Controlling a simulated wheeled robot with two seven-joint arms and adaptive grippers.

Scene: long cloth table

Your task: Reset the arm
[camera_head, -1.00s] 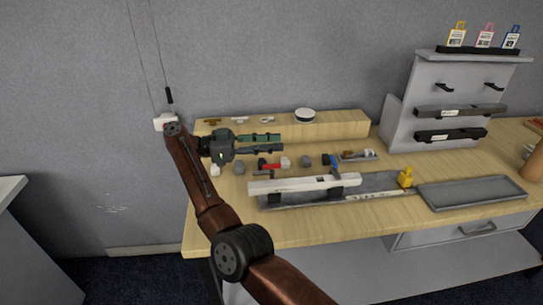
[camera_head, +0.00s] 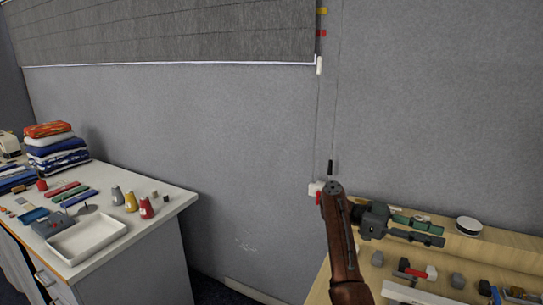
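My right arm comes up from the bottom right of the head view, brown with dark joints. Its gripper (camera_head: 432,234) points to the right over the back-left part of the wooden workbench (camera_head: 320,293). My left gripper is out of view.
A white-topped table (camera_head: 165,212) stands at the left with a white tray (camera_head: 88,238), folded cloths (camera_head: 52,150) and several spools. The workbench carries a round white-topped tin (camera_head: 468,226), small blocks and a white bar (camera_head: 415,295). Open floor lies between the tables.

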